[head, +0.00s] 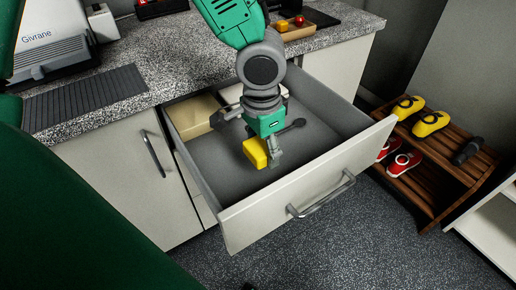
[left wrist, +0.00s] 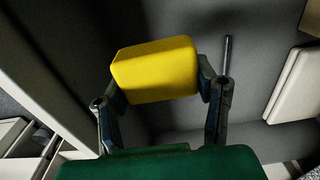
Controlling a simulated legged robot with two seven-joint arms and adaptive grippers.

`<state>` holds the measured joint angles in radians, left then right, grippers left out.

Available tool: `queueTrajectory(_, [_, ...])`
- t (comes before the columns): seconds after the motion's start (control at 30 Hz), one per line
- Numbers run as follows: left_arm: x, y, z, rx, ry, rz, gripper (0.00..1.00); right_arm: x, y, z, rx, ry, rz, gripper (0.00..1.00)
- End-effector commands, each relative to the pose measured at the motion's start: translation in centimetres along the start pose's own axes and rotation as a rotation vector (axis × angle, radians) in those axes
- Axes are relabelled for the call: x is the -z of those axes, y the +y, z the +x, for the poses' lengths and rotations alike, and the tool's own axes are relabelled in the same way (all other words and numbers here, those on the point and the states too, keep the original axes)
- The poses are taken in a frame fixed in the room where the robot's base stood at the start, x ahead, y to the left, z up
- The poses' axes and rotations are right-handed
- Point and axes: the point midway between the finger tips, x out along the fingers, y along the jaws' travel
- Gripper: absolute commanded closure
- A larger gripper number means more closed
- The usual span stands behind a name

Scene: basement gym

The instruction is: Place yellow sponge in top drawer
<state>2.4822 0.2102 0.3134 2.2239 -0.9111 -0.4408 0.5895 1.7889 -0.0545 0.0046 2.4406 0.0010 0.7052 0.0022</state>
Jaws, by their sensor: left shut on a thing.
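The yellow sponge (head: 256,152) is a small block between the fingers of my left gripper (head: 262,155), which is shut on it. The sponge also shows in the left wrist view (left wrist: 155,70), with a fingertip of the left gripper (left wrist: 158,85) at each side. The top drawer (head: 300,185) is pulled open, and the gripper holds the sponge inside its outline. I cannot tell whether the sponge touches the drawer floor. My right gripper is not in view.
A tan block (head: 195,116) and a white item (head: 235,93) lie at the drawer's back. The speckled counter (head: 150,50) is behind, with a tray (head: 305,25). A wooden rack (head: 440,165) with yellow and red shoes stands right of the drawer.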

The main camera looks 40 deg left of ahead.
Motion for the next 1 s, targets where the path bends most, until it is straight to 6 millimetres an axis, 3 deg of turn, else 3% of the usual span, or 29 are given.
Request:
queueTrajectory(0.2, [-0.1, 0.1, 4.4, 0.000, -0.003, 0.002, 0.92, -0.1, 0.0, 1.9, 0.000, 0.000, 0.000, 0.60])
queueTrajectory(0.47, [-0.2, 0.1, 6.5, 0.002, -0.001, 0.001, 0.92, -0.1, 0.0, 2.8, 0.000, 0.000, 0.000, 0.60])
queueTrajectory(0.67, [-0.3, 0.1, 9.5, 0.000, -0.003, 0.002, 0.92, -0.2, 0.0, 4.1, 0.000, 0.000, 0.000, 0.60])
queueTrajectory(1.0, [-0.3, 0.1, 9.7, 0.001, 0.000, 0.002, 0.92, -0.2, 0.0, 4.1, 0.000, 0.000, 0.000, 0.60])
